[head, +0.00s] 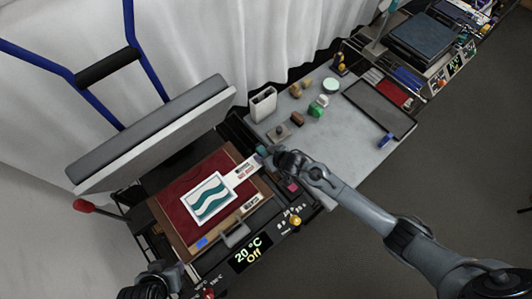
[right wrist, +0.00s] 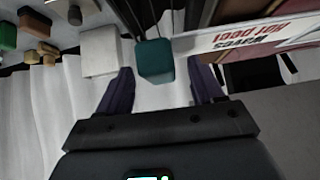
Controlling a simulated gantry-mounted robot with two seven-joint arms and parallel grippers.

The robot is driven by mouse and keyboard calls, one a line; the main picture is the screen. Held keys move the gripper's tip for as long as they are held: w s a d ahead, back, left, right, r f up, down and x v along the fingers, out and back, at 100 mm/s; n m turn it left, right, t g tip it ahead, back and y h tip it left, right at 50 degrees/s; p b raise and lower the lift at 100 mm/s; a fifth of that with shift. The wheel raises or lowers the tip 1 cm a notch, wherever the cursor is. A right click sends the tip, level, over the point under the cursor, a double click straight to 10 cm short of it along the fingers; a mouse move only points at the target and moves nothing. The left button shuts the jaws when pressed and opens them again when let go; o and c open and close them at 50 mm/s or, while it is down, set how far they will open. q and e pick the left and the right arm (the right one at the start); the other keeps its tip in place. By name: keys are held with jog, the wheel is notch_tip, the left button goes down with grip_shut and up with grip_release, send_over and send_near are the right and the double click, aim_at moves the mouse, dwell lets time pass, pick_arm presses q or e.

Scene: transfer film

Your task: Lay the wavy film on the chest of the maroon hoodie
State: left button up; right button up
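The maroon hoodie (head: 173,204) lies flat on the lower platen of the open press. The wavy film (head: 211,198), a white sheet with teal waves, lies over the hoodie's middle and looks flat. Its white labelled strip (head: 242,170) runs up right to a teal block (right wrist: 155,60); the strip also shows in the right wrist view (right wrist: 240,40). My right gripper (right wrist: 163,80) is open, with the teal block between and just ahead of its fingertips, gaps on both sides. My left gripper (head: 158,284) is at the bottom left, apart from the press; its fingers are unclear.
The press's raised upper platen (head: 150,130) stands behind the hoodie. Its display (head: 252,255) reads 20 °C, Off. A red-knobbed lever (head: 84,206) sticks out left. A grey table (head: 345,140) at right holds a white container (head: 263,104), several small objects and a dark tray (head: 378,108).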

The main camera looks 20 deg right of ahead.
dwell(0.3)
jog(key=shift+s+r, duration=0.15)
jog(key=v, duration=1)
jog(key=s+a+r+m+g+p, duration=0.1)
jog(key=s+a+p, duration=0.1)
jog(key=s, duration=0.3)
jog(key=s+a+r+m+p, duration=0.1)
jog(key=s+a+m, duration=0.1)
jog(key=s, duration=0.4)
jog(key=s+d+r+n+g+h+p, duration=0.1)
jog(key=s+d+r+g+h, duration=0.1)
jog(key=s+d+r, duration=0.5)
jog(key=shift+s+r+g+h, duration=0.4)
jog(key=shift+s+r+g, duration=0.55)
jog(key=shift+s, duration=0.25)
